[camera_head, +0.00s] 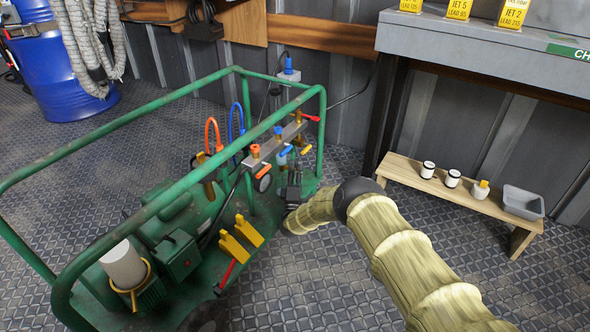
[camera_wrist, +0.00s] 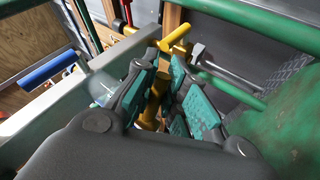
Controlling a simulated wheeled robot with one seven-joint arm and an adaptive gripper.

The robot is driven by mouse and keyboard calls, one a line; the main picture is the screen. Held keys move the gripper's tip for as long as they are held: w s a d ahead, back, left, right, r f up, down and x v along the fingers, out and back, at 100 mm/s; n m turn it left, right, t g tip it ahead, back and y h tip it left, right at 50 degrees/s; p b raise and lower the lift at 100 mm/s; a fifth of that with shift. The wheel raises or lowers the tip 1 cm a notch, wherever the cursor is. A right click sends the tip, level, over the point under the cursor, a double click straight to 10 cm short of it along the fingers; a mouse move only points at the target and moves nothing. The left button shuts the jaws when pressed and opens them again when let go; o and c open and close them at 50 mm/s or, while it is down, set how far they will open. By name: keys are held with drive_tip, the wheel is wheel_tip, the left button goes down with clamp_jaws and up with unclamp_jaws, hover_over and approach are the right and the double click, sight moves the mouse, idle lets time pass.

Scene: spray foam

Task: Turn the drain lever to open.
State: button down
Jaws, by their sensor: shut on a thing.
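My gripper (camera_wrist: 165,62) is shut on a brass-yellow valve part (camera_wrist: 153,100), which shows between its teal-padded fingers in the wrist view. A lever with a yellow-orange grip (camera_wrist: 195,22) rises just beyond the fingertips. A lever with a blue grip (camera_wrist: 48,69) sits to the left, apart from the fingers. In the head view my gripper (camera_head: 293,182) is low beside the green-framed machine, below its valve bar (camera_head: 275,145). A red lever (camera_head: 311,117) and an orange lever (camera_head: 306,150) stick out of that bar. I cannot tell for sure which lever is the drain lever.
The machine's green tube frame (camera_head: 150,197) surrounds the valves and hoses. Yellow levers (camera_head: 249,231) stand at its front. A low wooden bench (camera_head: 400,168) with small containers is on the right, under a grey table (camera_head: 480,45). A blue drum (camera_head: 55,70) stands at the back left.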

drive_tip(key=c, duration=1.5)
unclamp_jaws()
drive_tip(key=shift+s+a, duration=0.1)
drive_tip(key=shift+a, duration=0.2)
drive_tip(key=shift+o, duration=0.2)
drive_tip(key=shift+d, duration=0.2)
drive_tip(key=d+v, duration=0.1)
drive_tip(key=v, duration=1.1)
drive_tip(key=shift+a, duration=0.4)
